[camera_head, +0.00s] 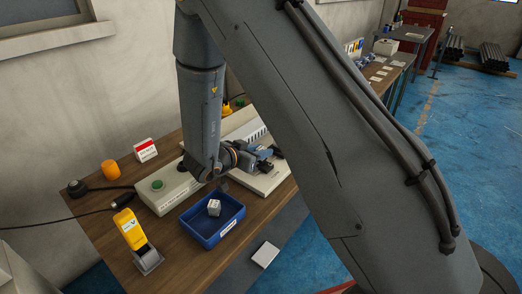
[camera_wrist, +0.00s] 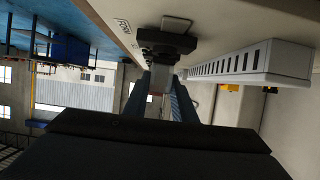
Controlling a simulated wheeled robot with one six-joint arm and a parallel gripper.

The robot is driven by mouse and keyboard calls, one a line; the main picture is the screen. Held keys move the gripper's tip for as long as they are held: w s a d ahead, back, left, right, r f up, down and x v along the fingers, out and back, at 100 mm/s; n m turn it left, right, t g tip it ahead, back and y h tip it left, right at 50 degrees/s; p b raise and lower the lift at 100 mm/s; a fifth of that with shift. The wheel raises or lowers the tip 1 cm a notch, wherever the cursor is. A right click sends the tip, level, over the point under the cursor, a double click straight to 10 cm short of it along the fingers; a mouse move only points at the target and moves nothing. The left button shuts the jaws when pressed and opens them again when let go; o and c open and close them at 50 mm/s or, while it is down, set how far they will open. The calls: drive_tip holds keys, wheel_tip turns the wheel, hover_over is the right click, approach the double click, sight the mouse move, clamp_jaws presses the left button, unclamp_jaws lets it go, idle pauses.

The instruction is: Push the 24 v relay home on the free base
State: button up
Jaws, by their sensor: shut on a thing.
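My gripper (camera_head: 266,153) reaches over the pale panel (camera_head: 269,184) on the bench. In the wrist view its two bluish fingers (camera_wrist: 160,88) are shut on a pale block, the relay (camera_wrist: 157,104), mostly hidden between them; its label cannot be read. A black base (camera_wrist: 166,42) sits on the panel just beyond the fingertips. The relay and the base line up closely; whether they touch I cannot tell. In the head view, dark base parts (camera_head: 265,167) show beside the fingers, and the held relay is hidden.
A slotted white duct (camera_wrist: 250,66) runs along the panel beside the base. A green-button box (camera_head: 168,190), a yellow tester (camera_head: 130,229), an orange cylinder (camera_head: 110,169) and a red-white box (camera_head: 145,150) stand to the left.

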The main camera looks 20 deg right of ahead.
drive_tip(key=shift+f, duration=0.25)
drive_tip(key=o, duration=1.1)
drive_tip(key=b+v, duration=0.1)
drive_tip(key=v, duration=0.6)
drive_tip(key=shift+s+a+r, duration=0.1)
drive_tip(key=shift+s+a, duration=0.15)
drive_tip(key=shift+a, duration=0.05)
drive_tip(key=w+a+n+t+y, duration=0.1)
drive_tip(key=w+n+t+y, duration=0.1)
drive_tip(key=w+y, duration=0.25)
drive_tip(key=s+d+n+g+y, duration=0.2)
drive_tip(key=s+n+g, duration=0.1)
drive_tip(key=s, duration=0.5)
drive_tip(key=s+d+r+n+g+y, duration=0.1)
drive_tip(key=s+d+n+g+y, duration=0.1)
drive_tip(key=s, duration=0.7)
drive_tip(key=s+d+n+g+y, duration=0.2)
drive_tip(key=s+d+n+g, duration=0.1)
drive_tip(key=s, duration=0.5)
drive_tip(key=shift+s+r+n+g, duration=0.15)
drive_tip(key=shift+r+n+g, duration=0.25)
drive_tip(key=shift+g, duration=0.2)
